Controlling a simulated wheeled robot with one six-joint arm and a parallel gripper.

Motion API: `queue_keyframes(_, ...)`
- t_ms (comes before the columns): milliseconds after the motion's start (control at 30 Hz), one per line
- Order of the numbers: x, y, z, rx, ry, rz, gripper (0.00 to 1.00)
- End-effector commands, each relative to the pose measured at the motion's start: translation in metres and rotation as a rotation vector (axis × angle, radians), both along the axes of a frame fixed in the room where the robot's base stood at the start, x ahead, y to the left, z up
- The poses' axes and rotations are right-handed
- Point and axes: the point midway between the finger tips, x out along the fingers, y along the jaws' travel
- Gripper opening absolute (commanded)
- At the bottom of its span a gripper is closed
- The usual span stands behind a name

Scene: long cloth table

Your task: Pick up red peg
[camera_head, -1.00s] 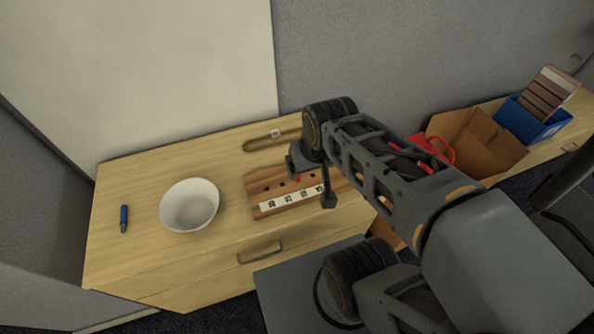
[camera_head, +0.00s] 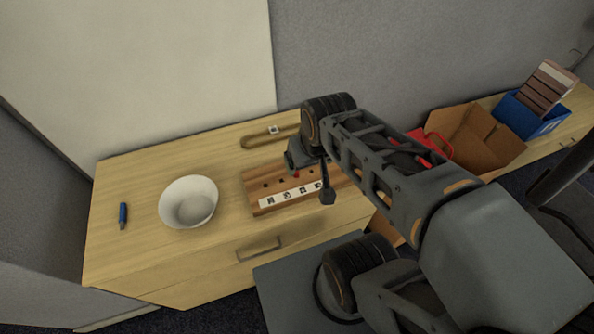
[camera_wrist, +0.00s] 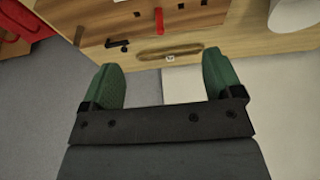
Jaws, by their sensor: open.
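The red peg (camera_wrist: 159,20) stands upright in a wooden board with holes (camera_wrist: 100,18) at the top of the wrist view. In the head view only a small red bit of the peg (camera_head: 296,174) shows beside my gripper (camera_head: 294,162), which partly hides the board (camera_head: 255,183). My gripper's green fingers (camera_wrist: 160,64) are spread wide with nothing between them. In the wrist view the peg is beyond the fingertips, in line with the gap and apart from both fingers.
A white bowl (camera_head: 188,201) and a blue marker-like object (camera_head: 123,215) are left of the board. A brown loop-shaped object (camera_head: 262,140) lies behind it. A red object (camera_head: 428,150), cardboard box (camera_head: 480,140) and blue bin (camera_head: 530,118) are to the right. Bare wood shows at the table's left.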

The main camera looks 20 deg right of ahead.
Motion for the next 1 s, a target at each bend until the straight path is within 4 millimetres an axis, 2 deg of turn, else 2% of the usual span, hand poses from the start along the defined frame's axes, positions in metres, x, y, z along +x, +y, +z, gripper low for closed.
queue_keyframes(33, 0.000, 0.000, -0.002, 0.000, 0.003, -0.001, 0.80)
queue_keyframes(167, 0.005, -0.001, -0.019, 0.000, 0.060, -0.007, 0.68)
queue_keyframes(267, 0.023, -0.003, -0.032, 0.003, 0.122, -0.029, 0.58)
queue_keyframes(367, 0.049, -0.006, -0.044, 0.034, 0.198, -0.184, 0.50)
queue_keyframes(500, 0.084, -0.010, -0.052, 0.087, 0.277, -0.528, 0.50)
queue_keyframes(633, 0.101, -0.011, -0.046, 0.123, 0.294, -0.794, 0.50)
queue_keyframes(733, 0.105, -0.011, -0.038, 0.148, 0.283, -0.941, 0.50)
queue_keyframes(833, 0.104, -0.011, -0.037, 0.160, 0.287, -1.038, 0.50)
queue_keyframes(1000, 0.103, -0.011, -0.056, 0.166, 0.291, -1.101, 0.50)
